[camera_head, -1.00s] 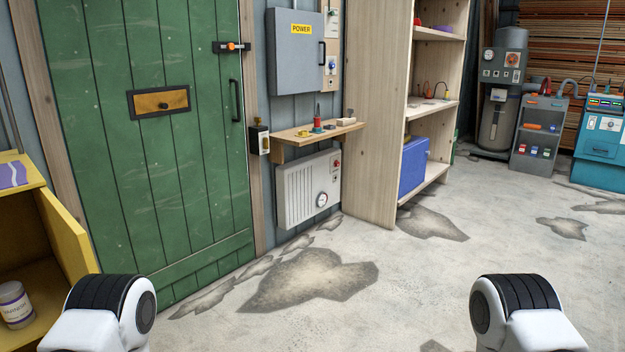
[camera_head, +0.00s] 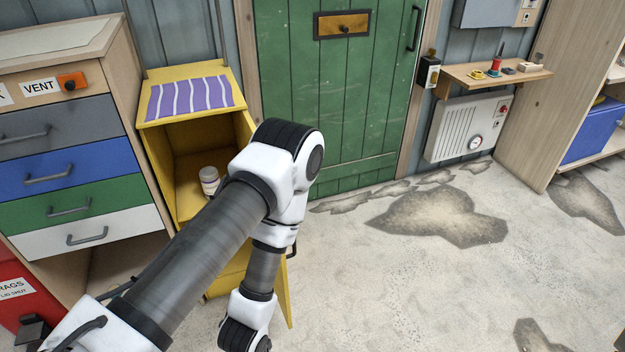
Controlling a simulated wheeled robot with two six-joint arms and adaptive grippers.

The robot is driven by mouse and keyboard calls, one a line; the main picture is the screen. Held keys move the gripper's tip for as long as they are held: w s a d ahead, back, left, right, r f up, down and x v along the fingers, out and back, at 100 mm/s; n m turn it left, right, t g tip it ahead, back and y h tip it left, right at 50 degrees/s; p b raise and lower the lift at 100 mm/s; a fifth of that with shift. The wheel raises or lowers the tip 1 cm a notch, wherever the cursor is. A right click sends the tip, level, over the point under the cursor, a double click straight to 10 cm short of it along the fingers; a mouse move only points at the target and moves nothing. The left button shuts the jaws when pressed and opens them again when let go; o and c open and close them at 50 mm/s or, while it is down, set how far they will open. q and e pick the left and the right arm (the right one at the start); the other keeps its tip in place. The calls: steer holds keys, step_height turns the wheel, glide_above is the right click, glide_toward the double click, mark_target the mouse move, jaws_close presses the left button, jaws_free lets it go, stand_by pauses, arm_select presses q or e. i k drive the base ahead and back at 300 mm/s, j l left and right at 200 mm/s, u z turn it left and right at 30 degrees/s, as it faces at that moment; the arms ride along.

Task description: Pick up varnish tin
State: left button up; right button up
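The varnish tin (camera_head: 209,180) is a small white tin with a label, standing upright inside an open yellow cabinet (camera_head: 158,165). Its upper part is visible, and my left arm passes just to the right of and below it. The arm's large joint is right of the tin in the picture, with no visible contact. The arm's links cover much of the cabinet's lower part. I cannot make out the fingers of my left gripper. My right arm and gripper are out of view.
The cabinet's yellow door (camera_head: 284,292) hangs open behind my arm. A purple striped cloth (camera_head: 190,97) lies on the cabinet top. A drawer unit (camera_head: 75,165) stands left, a red rags bin (camera_head: 22,290) lower left. The floor (camera_head: 400,285) to the right is clear.

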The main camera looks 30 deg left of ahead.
mark_target(209, 176)
steer(key=i+l+u, duration=0.25)
steer(key=i+l, duration=0.25)
steer(key=l, duration=0.15)
steer(key=i+l+u, duration=0.25)
steer(key=i+l, duration=0.2)
steer(key=l, duration=0.3)
steer(key=u, duration=1.65)
